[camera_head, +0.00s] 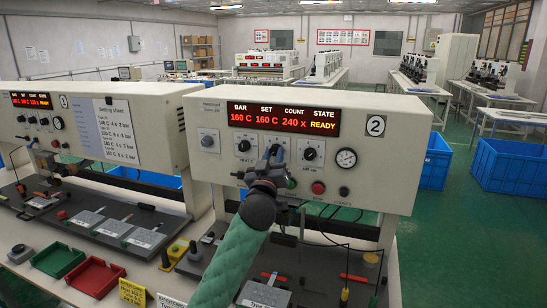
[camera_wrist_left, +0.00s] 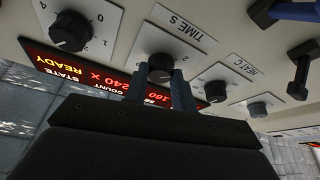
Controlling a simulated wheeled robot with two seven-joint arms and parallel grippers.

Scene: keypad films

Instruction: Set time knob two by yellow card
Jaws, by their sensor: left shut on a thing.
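Machine two (camera_head: 396,186) is a cream press with a round "2" badge. Its red display (camera_head: 284,118) reads BAR 160 C, SET 160 C, COUNT 240 x, STATE READY. My left gripper (camera_head: 274,154) is at the middle knob of the panel and largely hides it. In the left wrist view its blue fingers (camera_wrist_left: 172,88) are shut on the black time knob (camera_wrist_left: 159,66), by the label "TIME S" (camera_wrist_left: 180,26). The knob's pointer setting cannot be read. A yellow card (camera_head: 132,292) lies at the front left of the bench; its print is too small to read. My right gripper is not in view.
Neighbouring knobs (camera_head: 246,146) and (camera_head: 310,153) flank the held one closely. A gauge (camera_head: 346,158) and a red button (camera_head: 318,187) are to the right. Red tray (camera_head: 95,277) and green tray (camera_head: 60,260) stand at the lower left. Blue crates (camera_head: 508,168) stand on the floor.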

